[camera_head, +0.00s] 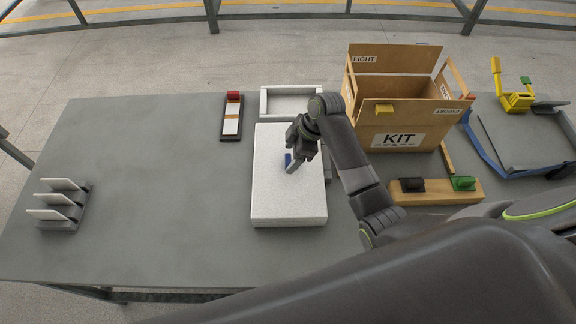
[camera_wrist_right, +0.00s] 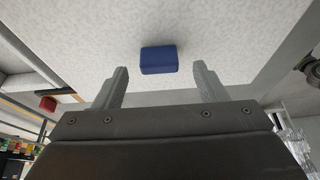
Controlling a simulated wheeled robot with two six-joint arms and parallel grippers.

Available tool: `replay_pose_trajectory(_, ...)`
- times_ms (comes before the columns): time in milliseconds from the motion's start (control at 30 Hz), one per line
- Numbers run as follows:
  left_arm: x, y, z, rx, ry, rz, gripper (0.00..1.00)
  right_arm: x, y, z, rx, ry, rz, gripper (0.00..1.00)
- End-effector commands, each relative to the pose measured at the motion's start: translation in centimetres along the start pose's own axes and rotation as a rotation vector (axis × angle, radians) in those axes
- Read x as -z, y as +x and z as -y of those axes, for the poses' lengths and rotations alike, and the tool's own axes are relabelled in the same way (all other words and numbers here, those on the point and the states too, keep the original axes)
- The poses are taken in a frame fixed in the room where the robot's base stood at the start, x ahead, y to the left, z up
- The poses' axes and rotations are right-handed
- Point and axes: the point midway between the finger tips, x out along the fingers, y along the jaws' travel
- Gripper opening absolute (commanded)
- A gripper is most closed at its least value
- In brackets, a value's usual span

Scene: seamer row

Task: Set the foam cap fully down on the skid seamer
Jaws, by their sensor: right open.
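A large white speckled slab, which looks like the foam cap (camera_head: 288,206), lies flat on the grey table. A small blue block (camera_head: 288,159) sits on its top. My right gripper (camera_head: 293,165) is over the slab at the blue block. In the right wrist view, the open fingers (camera_wrist_right: 161,72) stand apart on either side of the blue block (camera_wrist_right: 158,60), with gaps on both sides. Whether they touch the slab cannot be told. No skid seamer can be made out; anything under the slab is hidden. My left gripper is not in view.
A white open tray (camera_head: 264,104) stands just behind the slab. A wooden KIT box (camera_head: 422,120) and a wooden rail with black and green pieces (camera_head: 436,195) are to the right. A slotted rack (camera_head: 62,210) stands far left. The left-middle table is clear.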

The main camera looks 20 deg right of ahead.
Motion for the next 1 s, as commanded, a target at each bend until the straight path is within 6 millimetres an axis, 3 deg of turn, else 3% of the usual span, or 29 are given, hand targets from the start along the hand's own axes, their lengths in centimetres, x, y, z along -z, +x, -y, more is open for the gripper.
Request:
replay_pose_trajectory(300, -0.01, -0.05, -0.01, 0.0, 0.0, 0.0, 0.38, -0.06, 0.6, 0.0, -0.001, -0.001, 0.001, 0.65)
replay_pose_trajectory(800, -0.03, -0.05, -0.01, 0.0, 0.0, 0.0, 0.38, -0.04, 0.55, -0.02, -0.002, -0.001, 0.001, 0.0)
replay_pose_trajectory(1000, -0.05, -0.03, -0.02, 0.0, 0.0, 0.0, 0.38, 0.01, 0.44, -0.04, -0.002, -0.001, 0.0, 0.0)
